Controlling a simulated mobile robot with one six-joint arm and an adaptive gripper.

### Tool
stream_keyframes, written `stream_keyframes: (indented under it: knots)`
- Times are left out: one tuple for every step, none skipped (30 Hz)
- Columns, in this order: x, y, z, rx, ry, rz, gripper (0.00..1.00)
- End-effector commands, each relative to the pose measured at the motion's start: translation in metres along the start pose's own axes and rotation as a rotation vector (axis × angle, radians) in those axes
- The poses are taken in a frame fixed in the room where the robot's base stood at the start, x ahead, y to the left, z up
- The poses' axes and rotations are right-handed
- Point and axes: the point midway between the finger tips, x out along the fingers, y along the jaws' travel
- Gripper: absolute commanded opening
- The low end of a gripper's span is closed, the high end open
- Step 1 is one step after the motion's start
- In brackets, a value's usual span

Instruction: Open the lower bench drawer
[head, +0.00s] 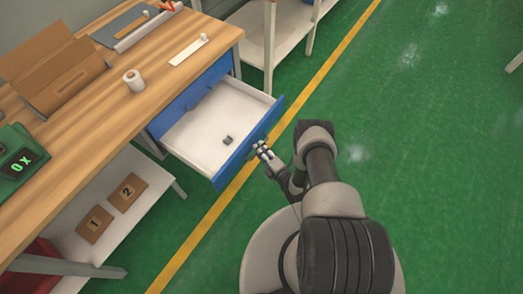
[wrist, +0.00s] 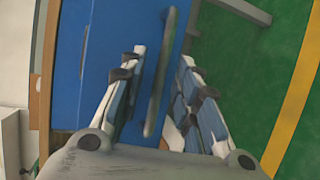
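The lower drawer (head: 205,128) of the bench is pulled well out, with a white inside and a blue front. A small dark grey object (head: 227,140) lies in it. The upper drawer's blue front (head: 190,95) is shut above it. My gripper (head: 262,150) is just outside the open drawer's front. In the wrist view my gripper (wrist: 163,60) is open, its two fingers apart. The grey bar handle (wrist: 160,80) on the blue front (wrist: 100,60) runs between the fingers. I see a gap to the right finger; contact with the left one is unclear.
The wooden bench top (head: 100,100) carries a brown box (head: 65,70), a white roll (head: 134,80) and a green scale (head: 18,160). A lower shelf (head: 140,165) holds cards marked 1 and 2. The green floor (head: 430,150) to the right is clear.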

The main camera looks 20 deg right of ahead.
Motion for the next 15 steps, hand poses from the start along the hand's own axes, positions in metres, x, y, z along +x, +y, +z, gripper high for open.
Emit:
stream_keyframes:
  knots:
    - [0.0,0.0,0.0,0.0,0.0,0.0,0.3]
    - [0.0,0.0,0.0,0.0,0.0,0.0,0.3]
    - [-0.001,0.0,0.0,0.0,0.0,0.0,0.3]
    - [-0.002,0.0,0.0,0.0,-0.001,0.0,0.3]
    - [-0.004,0.0,0.001,0.0,-0.001,-0.001,0.3]
    - [-0.008,0.0,0.001,0.0,-0.002,-0.001,0.3]
    - [-0.011,-0.001,0.001,0.001,-0.003,-0.002,0.3]
    - [-0.016,-0.001,0.001,0.002,-0.003,-0.003,0.3]
    - [-0.023,-0.001,0.002,0.003,-0.004,-0.003,0.3]
    - [-0.029,-0.001,0.002,0.003,-0.005,-0.003,0.3]
    - [-0.035,-0.001,0.002,0.004,-0.006,-0.003,0.3]
    - [-0.045,-0.001,0.002,0.004,-0.006,-0.004,0.3]
    - [-0.052,-0.001,0.002,0.005,-0.007,-0.003,0.3]
    - [-0.059,-0.001,0.003,0.005,-0.007,-0.003,0.3]
    - [-0.068,-0.001,0.003,0.005,-0.007,-0.003,0.3]
